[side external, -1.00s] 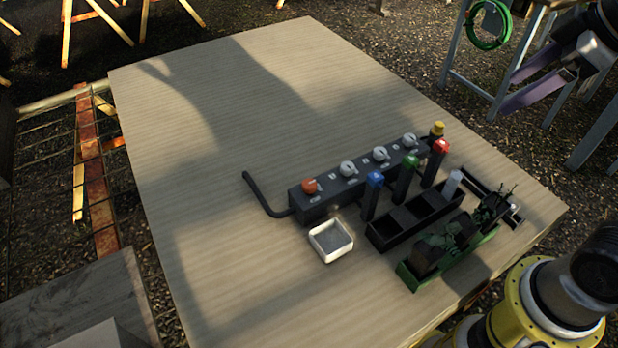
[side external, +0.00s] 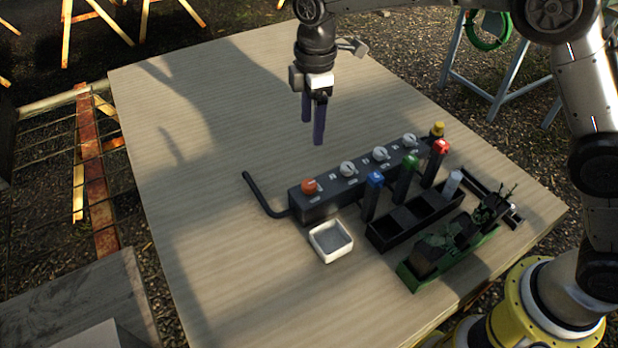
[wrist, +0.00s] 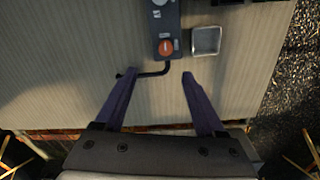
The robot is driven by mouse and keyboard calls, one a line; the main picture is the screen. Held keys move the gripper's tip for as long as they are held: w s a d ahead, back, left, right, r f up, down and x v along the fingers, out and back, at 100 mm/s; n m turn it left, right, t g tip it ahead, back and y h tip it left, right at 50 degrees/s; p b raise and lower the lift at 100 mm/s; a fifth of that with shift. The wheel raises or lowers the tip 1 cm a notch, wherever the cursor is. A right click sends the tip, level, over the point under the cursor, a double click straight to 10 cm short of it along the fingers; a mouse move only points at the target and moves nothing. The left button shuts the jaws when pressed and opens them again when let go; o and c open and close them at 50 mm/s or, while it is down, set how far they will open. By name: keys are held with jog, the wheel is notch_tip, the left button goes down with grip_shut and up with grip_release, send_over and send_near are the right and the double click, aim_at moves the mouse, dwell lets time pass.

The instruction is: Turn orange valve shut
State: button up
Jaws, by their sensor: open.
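The orange valve (side external: 309,186) is a round knob on top of the left end of a dark valve block (side external: 322,207). It also shows in the wrist view (wrist: 166,47), just beyond my fingers. White knobs, such as this white knob (side external: 347,169), sit along the same block. My gripper (side external: 313,132) has two purple fingers pointing down and hangs in the air above the table, above and behind the orange valve in the side view. In the wrist view my gripper (wrist: 155,75) is open, with nothing between its fingers.
A bent black pipe (side external: 262,198) leaves the block's left end. A white square dish (side external: 331,241) stands in front. Blue (side external: 374,180), green (side external: 410,162) and red-topped posts (side external: 440,147) rise beside a black tray (side external: 390,238). A green planter (side external: 414,284) is near the front edge. The table's left side is clear.

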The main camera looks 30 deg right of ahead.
aim_at(309, 183)
jog(key=f, duration=1)
jog(key=a+f, duration=0.1)
jog(key=f, duration=0.4)
jog(key=shift+s+f, duration=0.35)
jog(key=shift+c, duration=0.2)
grip_shut()
